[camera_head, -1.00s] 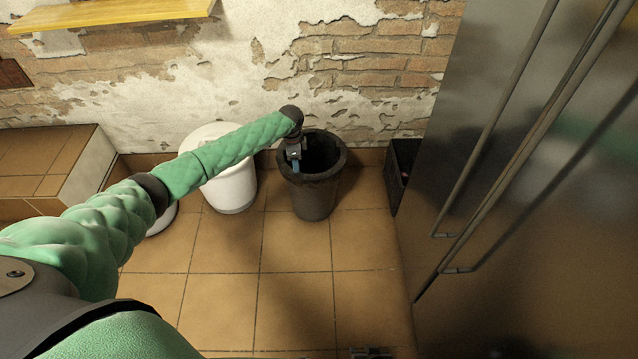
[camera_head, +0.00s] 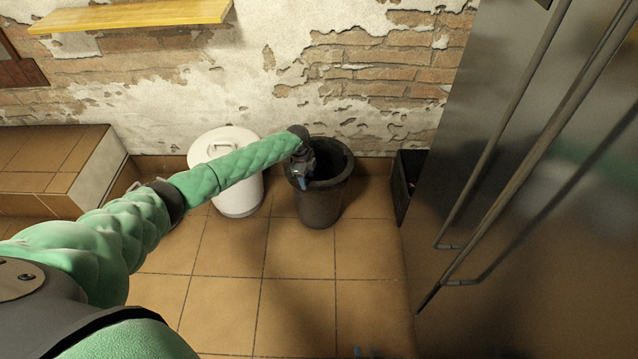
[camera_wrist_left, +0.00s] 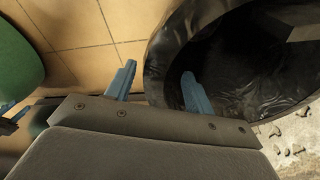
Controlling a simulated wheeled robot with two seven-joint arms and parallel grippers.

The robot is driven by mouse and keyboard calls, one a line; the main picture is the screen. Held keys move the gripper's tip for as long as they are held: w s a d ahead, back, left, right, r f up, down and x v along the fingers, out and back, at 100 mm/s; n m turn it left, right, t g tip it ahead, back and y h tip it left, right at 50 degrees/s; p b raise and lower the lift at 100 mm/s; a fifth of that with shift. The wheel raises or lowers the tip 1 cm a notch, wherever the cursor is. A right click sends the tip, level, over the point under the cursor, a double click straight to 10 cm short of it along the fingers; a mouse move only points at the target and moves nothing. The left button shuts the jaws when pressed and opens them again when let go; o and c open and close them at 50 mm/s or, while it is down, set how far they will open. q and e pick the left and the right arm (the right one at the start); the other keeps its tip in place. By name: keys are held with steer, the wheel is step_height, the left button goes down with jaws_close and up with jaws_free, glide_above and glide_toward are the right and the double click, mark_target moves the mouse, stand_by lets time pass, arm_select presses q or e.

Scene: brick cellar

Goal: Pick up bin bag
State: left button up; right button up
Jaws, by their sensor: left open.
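The bin bag (camera_head: 328,165) is a dark lining in the black bin (camera_head: 320,206), its edge folded over the rim. In the left wrist view the bag (camera_wrist_left: 255,70) is black, shiny and wrinkled. My left gripper (camera_head: 303,182) is at the bin's left front rim. In the left wrist view the left gripper (camera_wrist_left: 160,82) has its blue fingers apart, one over the bag's opening and one outside the rim. I cannot tell if either finger touches the bag.
A white lidded bin (camera_head: 238,190) stands left of the black bin. A dark crate (camera_head: 404,190) stands to the right, beside a tall metal cabinet (camera_head: 530,200). A tiled bench (camera_head: 60,165) is at the left. The tiled floor (camera_head: 295,285) in front is clear.

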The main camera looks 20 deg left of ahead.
mark_target(307, 181)
arm_select(q)
steer(key=shift+d+f, duration=0.15)
steer(key=shift+f, duration=0.95)
steer(key=shift+d+f, duration=0.15)
steer(key=shift+f, duration=0.9)
jaws_close()
